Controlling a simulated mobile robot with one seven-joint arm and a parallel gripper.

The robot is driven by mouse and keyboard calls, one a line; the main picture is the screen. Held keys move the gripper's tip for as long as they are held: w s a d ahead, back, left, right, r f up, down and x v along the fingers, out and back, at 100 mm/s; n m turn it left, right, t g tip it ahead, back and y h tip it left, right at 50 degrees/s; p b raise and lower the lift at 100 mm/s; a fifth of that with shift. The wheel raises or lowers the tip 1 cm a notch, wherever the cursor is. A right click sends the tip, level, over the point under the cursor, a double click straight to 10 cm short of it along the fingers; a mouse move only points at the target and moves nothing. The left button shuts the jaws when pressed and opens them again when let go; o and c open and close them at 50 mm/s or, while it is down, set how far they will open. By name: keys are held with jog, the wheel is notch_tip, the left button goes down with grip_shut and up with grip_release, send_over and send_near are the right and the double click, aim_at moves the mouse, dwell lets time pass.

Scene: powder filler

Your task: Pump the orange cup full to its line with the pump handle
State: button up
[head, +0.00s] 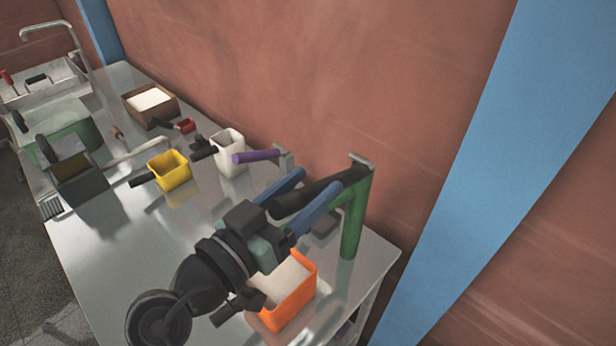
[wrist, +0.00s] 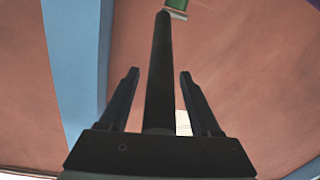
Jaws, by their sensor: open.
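The orange cup (head: 299,295) stands on the table at the front right, below my gripper, with its dark handle (head: 238,306) to the left. White powder shows inside it; I cannot make out its line. The black pump handle (head: 325,190) reaches left from the top of a green post (head: 355,220). My gripper (head: 316,186) is open, with one blue finger on each side of the handle. In the wrist view the handle (wrist: 159,65) runs between the spread fingers of my gripper (wrist: 159,75), with a gap on both sides.
A white cup (head: 229,155) stands beside a purple handle (head: 256,156) on a grey post. A yellow cup (head: 170,175), a brown box of white powder (head: 150,103), a small red cup (head: 186,125) and a sink (head: 45,85) lie further back. The brick wall is close behind the post.

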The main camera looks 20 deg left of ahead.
jog(key=shift+w, duration=0.15)
grip_shut()
dwell(1.4)
